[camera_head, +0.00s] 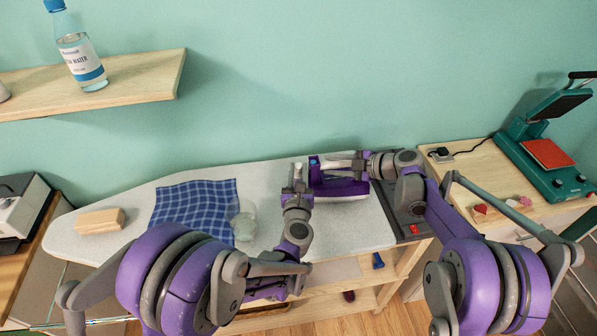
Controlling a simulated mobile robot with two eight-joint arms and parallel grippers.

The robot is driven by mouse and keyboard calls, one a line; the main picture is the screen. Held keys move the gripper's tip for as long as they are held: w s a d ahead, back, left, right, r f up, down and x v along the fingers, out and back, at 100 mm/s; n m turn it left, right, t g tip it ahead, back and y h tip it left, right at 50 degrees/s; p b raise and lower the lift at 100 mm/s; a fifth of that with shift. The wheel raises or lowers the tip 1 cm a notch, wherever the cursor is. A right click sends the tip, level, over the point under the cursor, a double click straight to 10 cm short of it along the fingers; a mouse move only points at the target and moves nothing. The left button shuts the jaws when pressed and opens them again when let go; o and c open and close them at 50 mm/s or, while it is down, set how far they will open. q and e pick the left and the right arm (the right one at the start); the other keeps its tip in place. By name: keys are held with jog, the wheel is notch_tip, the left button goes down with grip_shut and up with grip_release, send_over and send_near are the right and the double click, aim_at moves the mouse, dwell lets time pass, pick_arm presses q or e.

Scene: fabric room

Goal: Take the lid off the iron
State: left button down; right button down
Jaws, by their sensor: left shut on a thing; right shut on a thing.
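The purple iron (343,188) stands on the grey-white ironing board (140,200), its nose to the left, with a blue part at its front top. My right gripper (333,165) reaches in from the right and is shut on the iron's upper handle part. My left gripper (297,178) is upright just left of the iron's nose. It is shut on a small pale piece (298,167), which looks like the lid, though it is too small to be sure. The fingers partly hide both held parts.
A blue checked cloth (195,204), a wooden block (100,221) and a clear cup (243,227) lie on the board's left part. A water bottle (78,50) stands on the wall shelf (140,82). A heat press (545,150) is on the right table.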

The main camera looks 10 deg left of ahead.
aim_at(299, 176)
pick_arm(q)
jog(key=shift+r, duration=0.85)
jog(key=shift+r, duration=2.05)
pick_arm(e)
jog(key=shift+c, duration=2.1)
grip_release()
